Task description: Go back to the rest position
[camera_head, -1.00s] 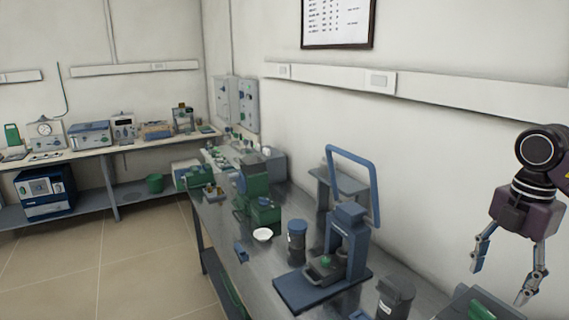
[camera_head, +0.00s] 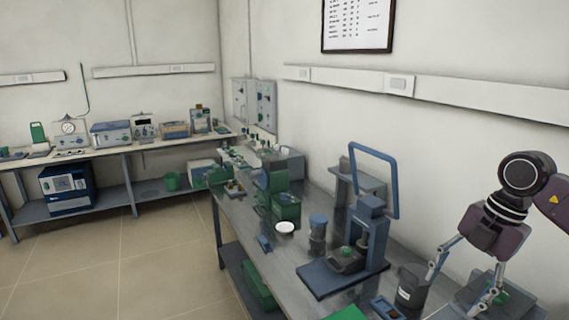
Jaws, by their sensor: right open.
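My right gripper (camera_head: 454,286) hangs at the right side of the view, pointing down, with its two fingers spread and nothing between them. It is over the near right end of the steel bench (camera_head: 345,290), in front of the wall. In the picture its left fingertip lies close to a dark grey canister (camera_head: 411,288); I cannot tell whether they touch. My left gripper does not show.
A blue press-like device with a raised frame (camera_head: 375,165) stands on the bench, with a lidded jar (camera_head: 318,232), a white dish (camera_head: 285,227) and green machines (camera_head: 280,195) beyond. A second bench (camera_head: 120,149) lines the far wall. The tiled floor (camera_head: 150,265) at left is clear.

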